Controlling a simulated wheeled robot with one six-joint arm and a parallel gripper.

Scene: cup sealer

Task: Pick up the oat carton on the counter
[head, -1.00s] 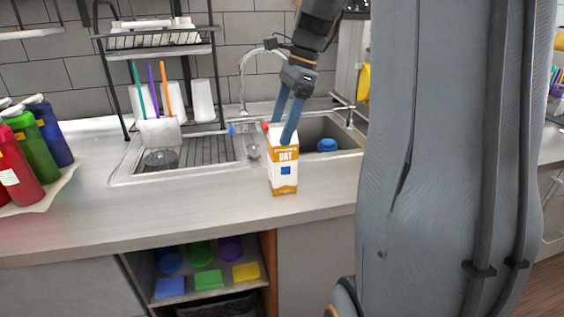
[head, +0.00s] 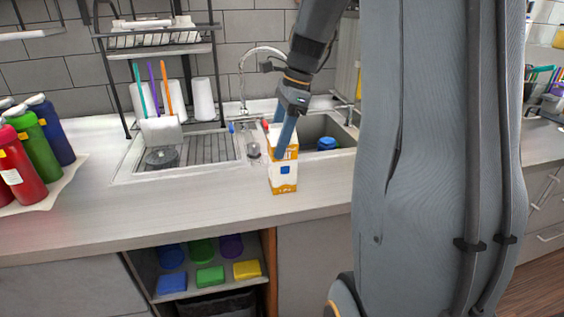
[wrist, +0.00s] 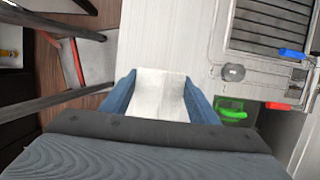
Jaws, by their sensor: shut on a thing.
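The oat carton (head: 284,182) is white and orange with a small blue square on its front. It stands upright on the counter (head: 120,215), near the front edge and in front of the sink. My gripper (head: 285,145) reaches down from above with its blue fingers on the carton's upper part, hiding part of its label. In the wrist view, the white top of the carton (wrist: 160,95) fills the space between the two fingers, one on each side. My gripper is shut on the carton.
The sink (head: 325,130) with its faucet (head: 243,70) lies just behind the carton, with a blue object inside. Red, green and blue bottles (head: 38,150) stand at the left. A black rack (head: 160,50) rises behind the drainboard. The counter left of the carton is clear.

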